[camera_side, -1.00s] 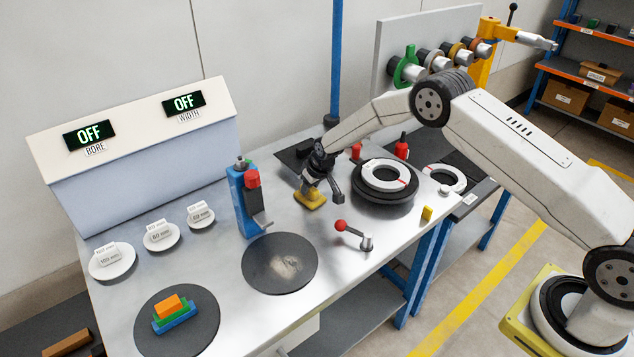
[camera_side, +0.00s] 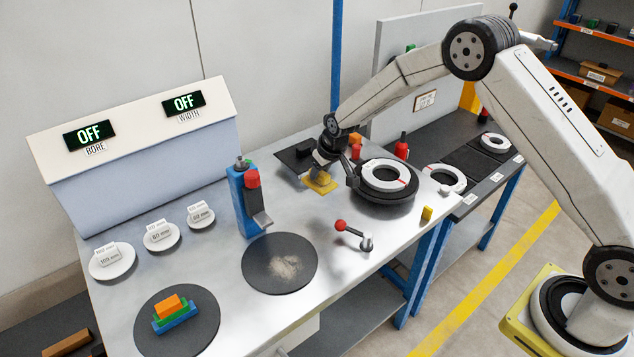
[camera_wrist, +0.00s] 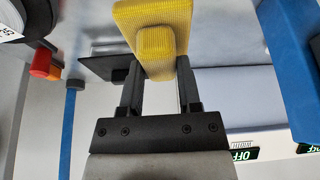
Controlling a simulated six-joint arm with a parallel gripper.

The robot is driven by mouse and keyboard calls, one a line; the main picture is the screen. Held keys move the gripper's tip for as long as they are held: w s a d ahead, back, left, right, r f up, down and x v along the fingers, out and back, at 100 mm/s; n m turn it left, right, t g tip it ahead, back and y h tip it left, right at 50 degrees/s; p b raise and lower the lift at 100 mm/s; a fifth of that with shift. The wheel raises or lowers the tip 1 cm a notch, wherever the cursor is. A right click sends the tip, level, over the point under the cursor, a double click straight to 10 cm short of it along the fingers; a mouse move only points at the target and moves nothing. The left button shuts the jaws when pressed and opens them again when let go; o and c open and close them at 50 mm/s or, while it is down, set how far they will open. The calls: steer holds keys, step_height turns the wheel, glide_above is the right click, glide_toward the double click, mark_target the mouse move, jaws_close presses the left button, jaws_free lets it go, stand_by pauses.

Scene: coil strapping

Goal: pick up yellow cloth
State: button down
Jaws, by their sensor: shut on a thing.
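The yellow cloth (camera_side: 320,184) is a small block-like pad with a raised square knob. It is at the back of the bench, left of the black turntable, and fills the top middle of the wrist view (camera_wrist: 180,20). My gripper (camera_side: 335,174) is over it, fingers pointing down. In the wrist view my gripper (camera_wrist: 158,75) has its two dark fingers on either side of the cloth's knob, shut on it. Any gap between the cloth and the bench is too small to tell.
The black turntable (camera_side: 405,191) with a white ring (camera_side: 372,170) stands close right of my gripper. A dark plate (camera_side: 288,161) lies behind left. The blue post device (camera_side: 235,205) stands left, and a red-knobbed lever (camera_side: 341,226) in front. Bare bench lies between.

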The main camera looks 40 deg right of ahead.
steer(key=s+r, duration=0.4)
steer(key=s, duration=0.5)
steer(key=shift+s+r, duration=0.35)
steer(key=shift+r, duration=0.05)
steer(key=c, duration=0.8)
jaws_free()
jaws_close()
steer(key=s+a+f, duration=0.2)
steer(key=s+a, duration=0.1)
steer(key=a, duration=0.6)
steer(key=s+a+f, duration=0.2)
steer(key=s+a, duration=0.1)
steer(key=a, duration=0.7)
steer(key=shift+f, duration=0.2)
